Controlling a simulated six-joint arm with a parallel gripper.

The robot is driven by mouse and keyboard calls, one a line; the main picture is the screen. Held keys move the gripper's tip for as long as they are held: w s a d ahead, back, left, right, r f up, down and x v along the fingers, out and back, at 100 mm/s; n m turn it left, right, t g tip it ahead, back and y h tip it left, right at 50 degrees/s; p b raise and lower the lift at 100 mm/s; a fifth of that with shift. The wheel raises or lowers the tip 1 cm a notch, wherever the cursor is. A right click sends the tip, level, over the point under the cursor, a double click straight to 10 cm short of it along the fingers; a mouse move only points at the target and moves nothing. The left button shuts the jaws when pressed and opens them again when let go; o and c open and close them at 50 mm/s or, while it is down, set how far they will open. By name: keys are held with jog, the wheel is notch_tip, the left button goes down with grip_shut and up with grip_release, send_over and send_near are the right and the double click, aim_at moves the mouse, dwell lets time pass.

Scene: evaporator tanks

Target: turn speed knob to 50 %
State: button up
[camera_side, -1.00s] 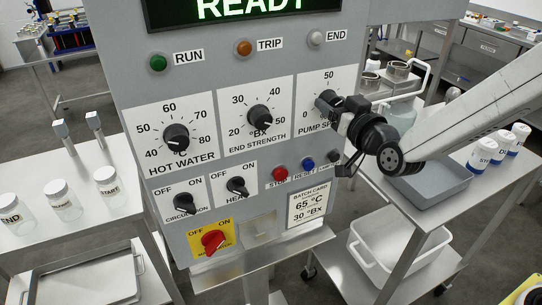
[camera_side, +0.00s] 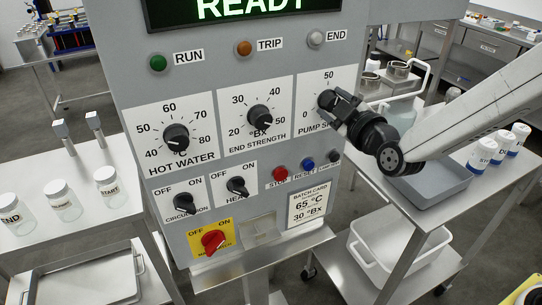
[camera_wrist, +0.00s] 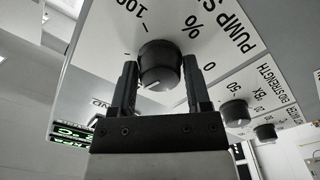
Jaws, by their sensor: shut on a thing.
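The pump speed knob (camera_wrist: 160,62) is dark and round in the wrist view. It sits between the two fingers of my gripper (camera_wrist: 161,84), which are shut on its sides. A short pale pointer mark shows on the knob's lower edge, slightly left of its middle. The 0 of its scale is to the knob's right and 100 is at upper left; the 50 is not seen there. In the side view my gripper (camera_side: 327,100) reaches the pump speed dial from the right and largely hides the knob. The 50 label (camera_side: 328,75) shows above it.
The end strength knob (camera_side: 260,117) and hot water knob (camera_side: 176,137) are to the left on the same panel. Below my gripper are the stop button (camera_side: 279,174), the blue reset button (camera_side: 307,163) and a dark button. The display reads READY (camera_side: 250,9).

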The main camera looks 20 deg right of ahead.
jog(key=shift+n, duration=1.2)
jog(key=o, duration=1.3)
jog(key=shift+c, duration=0.2)
jog(key=shift+s, duration=0.1)
jog(key=s, duration=0.7)
jog(key=shift+s, duration=0.3)
jog(key=shift+f, duration=0.1)
